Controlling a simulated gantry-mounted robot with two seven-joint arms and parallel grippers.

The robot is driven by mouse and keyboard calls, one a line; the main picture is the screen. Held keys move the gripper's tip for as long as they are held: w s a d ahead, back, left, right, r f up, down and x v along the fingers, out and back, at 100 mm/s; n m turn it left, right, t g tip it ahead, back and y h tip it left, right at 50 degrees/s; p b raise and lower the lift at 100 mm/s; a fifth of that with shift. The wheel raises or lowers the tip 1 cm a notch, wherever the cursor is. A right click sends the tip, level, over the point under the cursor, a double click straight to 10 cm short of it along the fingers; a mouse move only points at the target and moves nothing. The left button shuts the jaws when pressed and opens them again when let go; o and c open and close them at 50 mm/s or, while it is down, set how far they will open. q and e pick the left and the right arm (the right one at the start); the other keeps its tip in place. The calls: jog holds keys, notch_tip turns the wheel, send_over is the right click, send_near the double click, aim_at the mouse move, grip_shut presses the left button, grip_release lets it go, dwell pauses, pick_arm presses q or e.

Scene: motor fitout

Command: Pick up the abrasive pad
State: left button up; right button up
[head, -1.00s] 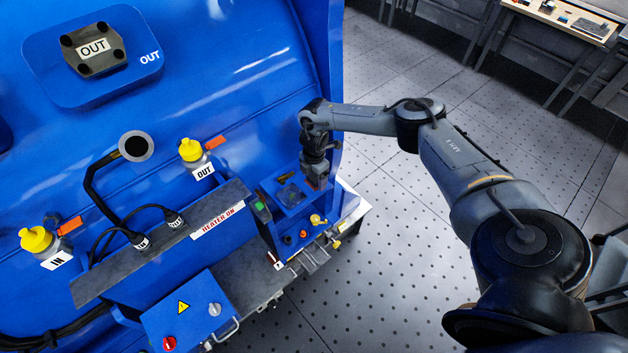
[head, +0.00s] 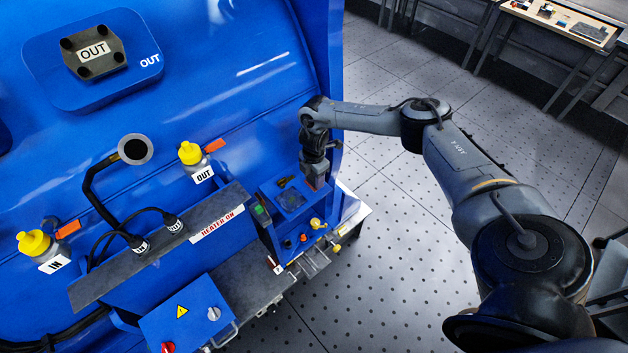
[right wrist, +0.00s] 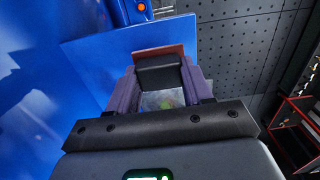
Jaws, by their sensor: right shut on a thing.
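The abrasive pad (right wrist: 160,68) looks like a dark grey block with a flat reddish-brown face at its far side. It sits between the two purple-grey fingers of my right gripper (right wrist: 158,85) in the right wrist view. The fingers are shut on its sides. In the head view my right gripper (head: 315,176) points down at the right end of a blue shelf (head: 271,205), beside the large blue housing. A reddish patch of the pad (head: 316,184) shows at the fingertips. I cannot tell whether the pad touches the shelf. My left gripper is not in view.
The large blue housing (head: 240,75) stands close to the left of my right gripper. The perforated floor to the right is open.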

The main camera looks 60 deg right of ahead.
jog(key=r, duration=0.2)
jog(key=shift+s+d+r+b, duration=0.3)
jog(key=shift+s+b, duration=0.05)
jog(key=shift+s, duration=0.05)
jog(key=s+d+r+b, duration=0.2)
jog(key=s+d+r, duration=0.2)
jog(key=s, duration=0.5)
jog(key=shift+s+d+r, duration=0.3)
jog(key=shift+s+r, duration=0.05)
jog(key=shift+r, duration=0.95)
jog(key=o, duration=0.4)
jog(key=shift+c, duration=1.5)
